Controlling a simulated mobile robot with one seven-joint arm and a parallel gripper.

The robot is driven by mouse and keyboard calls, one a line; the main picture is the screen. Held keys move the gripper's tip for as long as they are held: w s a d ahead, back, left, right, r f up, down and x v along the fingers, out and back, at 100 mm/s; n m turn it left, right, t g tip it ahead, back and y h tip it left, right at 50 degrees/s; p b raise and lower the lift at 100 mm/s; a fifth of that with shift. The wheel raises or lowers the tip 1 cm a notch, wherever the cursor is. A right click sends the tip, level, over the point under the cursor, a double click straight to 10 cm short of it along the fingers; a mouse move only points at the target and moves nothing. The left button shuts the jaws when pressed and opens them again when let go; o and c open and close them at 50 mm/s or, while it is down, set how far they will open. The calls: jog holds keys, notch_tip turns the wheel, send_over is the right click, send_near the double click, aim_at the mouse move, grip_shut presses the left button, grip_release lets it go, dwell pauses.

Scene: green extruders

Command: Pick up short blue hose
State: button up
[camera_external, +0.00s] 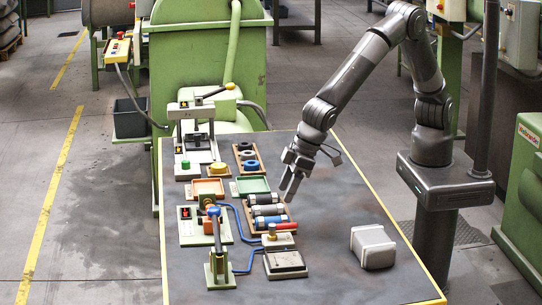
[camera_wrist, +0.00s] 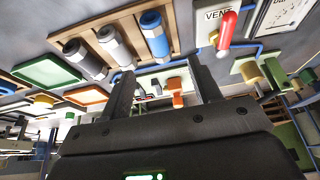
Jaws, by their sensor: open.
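A short blue hose (camera_wrist: 153,33) lies in a wooden tray (camera_wrist: 175,38), beside two grey cylinders (camera_wrist: 113,45), at the top of the wrist view. In the external view the tray's blue piece (camera_external: 270,220) lies near the tray's front end, among grey and dark cylinders. My gripper (camera_external: 289,188) is above the table, a little to the right of and above the tray, pointing down. In the wrist view its two fingers (camera_wrist: 163,84) are spread apart with nothing held between them. The hose is clear of the fingers.
A VENT panel with a red-handled lever (camera_wrist: 228,24) stands close beside the tray. Green (camera_external: 252,185) and orange (camera_external: 207,187) trays lie behind it. A pale block (camera_external: 373,247) sits at right; the table's front right is mostly free.

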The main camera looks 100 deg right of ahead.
aim_at(277, 216)
jog(key=x, duration=0.3)
jog(key=shift+f, duration=0.2)
jog(key=shift+s+x, duration=0.15)
jog(key=shift+x, duration=1.2)
jog(key=shift+s+x, duration=0.1)
jog(key=shift+x, duration=1.3)
jog(key=shift+d, duration=0.15)
jog(key=shift+c, duration=0.3)
jog(key=c, duration=1)
